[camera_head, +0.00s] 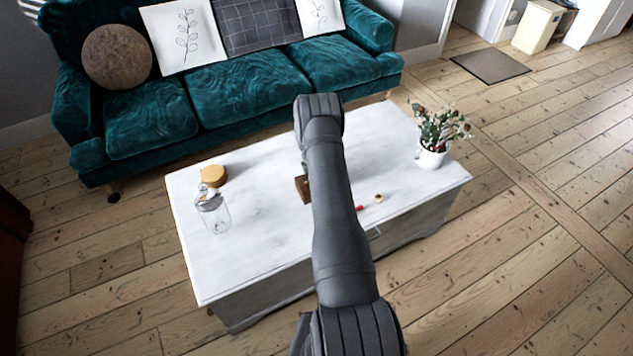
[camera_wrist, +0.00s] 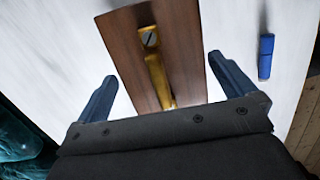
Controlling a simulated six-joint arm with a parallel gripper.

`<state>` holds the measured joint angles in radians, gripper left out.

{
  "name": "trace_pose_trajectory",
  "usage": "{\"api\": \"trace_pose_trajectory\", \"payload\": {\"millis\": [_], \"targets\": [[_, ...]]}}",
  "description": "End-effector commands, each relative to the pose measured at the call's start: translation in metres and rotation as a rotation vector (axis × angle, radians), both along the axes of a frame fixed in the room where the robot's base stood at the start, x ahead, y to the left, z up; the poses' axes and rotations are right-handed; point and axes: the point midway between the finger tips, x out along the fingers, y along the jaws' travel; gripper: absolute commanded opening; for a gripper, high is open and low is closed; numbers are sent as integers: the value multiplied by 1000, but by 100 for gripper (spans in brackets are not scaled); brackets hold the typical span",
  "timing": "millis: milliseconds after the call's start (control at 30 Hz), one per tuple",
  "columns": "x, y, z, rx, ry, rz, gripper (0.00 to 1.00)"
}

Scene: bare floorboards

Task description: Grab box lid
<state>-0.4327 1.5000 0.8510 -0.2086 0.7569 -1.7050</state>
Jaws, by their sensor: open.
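A dark brown wooden box (camera_head: 302,188) sits on the white table, mostly hidden behind my arm in the head view. In the wrist view, its brown wooden top (camera_wrist: 130,52) fills the middle, with a gold metal fitting (camera_wrist: 157,80) running along it. I cannot tell where the lid parts from the box. My gripper (camera_wrist: 162,68) is open, with one blue-grey finger on each side of the brown wood and a gap on both sides. Nothing is held between the fingers. The head view hides the gripper behind my arm.
The white table (camera_head: 262,240) also bears a glass jar (camera_head: 214,214), an orange-yellow round thing (camera_head: 214,175), a small red piece (camera_head: 360,208), a small yellow piece (camera_head: 378,198) and a potted plant (camera_head: 436,135). A blue piece (camera_wrist: 266,57) lies right of the box. A teal sofa (camera_head: 245,90) stands behind.

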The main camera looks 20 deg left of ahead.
Motion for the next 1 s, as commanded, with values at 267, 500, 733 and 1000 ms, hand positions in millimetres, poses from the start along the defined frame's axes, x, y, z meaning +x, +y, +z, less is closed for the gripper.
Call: {"api": "trace_pose_trajectory", "payload": {"millis": [267,500,733,1000], "targets": [[0,0,1,1,-1,0,62],[0,0,2,1,-1,0,62],[0,0,16,-1,-1,0,62],[-3,-25,57,-2,1,-5,62]]}}
